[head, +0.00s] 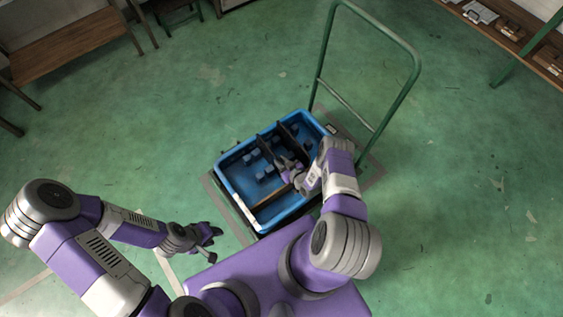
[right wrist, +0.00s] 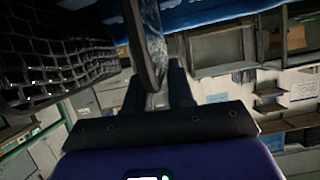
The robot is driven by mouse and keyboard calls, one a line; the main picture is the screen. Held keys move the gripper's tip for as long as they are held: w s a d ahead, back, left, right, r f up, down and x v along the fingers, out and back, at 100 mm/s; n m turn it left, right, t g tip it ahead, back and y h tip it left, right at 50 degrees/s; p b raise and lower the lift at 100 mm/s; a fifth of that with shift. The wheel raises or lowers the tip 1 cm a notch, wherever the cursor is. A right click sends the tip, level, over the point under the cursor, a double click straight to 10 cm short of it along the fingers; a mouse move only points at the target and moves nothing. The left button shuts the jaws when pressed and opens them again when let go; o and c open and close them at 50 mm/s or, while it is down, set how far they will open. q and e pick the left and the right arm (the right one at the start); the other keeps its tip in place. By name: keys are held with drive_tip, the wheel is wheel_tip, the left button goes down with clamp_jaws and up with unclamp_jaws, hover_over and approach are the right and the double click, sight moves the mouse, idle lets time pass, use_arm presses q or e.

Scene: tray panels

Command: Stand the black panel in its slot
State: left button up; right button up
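I cannot tell which is the task's panel. My right gripper (head: 283,165) is down in the tray, next to the middle panel and partly covering it. In the right wrist view a dark panel (right wrist: 149,40) shows edge-on between my right fingers (right wrist: 158,88); whether they press on it is unclear. My left gripper (head: 214,244) is open and empty, outside the tray.
Small blue blocks (head: 265,172) are on the tray floor. A brown strip (head: 271,198) crosses its near part. A green cart handle (head: 411,80) rises behind the tray. A wooden bench (head: 70,45) and shelves (head: 530,45) are farther off. The green floor is clear around.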

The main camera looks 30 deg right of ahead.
drive_tip(key=o, duration=0.3)
drive_tip(key=shift+s, duration=0.1)
drive_tip(key=p+v, duration=0.3)
drive_tip(key=v, duration=0.3)
drive_tip(key=shift+d+r, duration=0.1)
drive_tip(key=shift+s+r, duration=0.2)
drive_tip(key=shift+s, duration=0.45)
drive_tip(key=shift+w+r, duration=0.1)
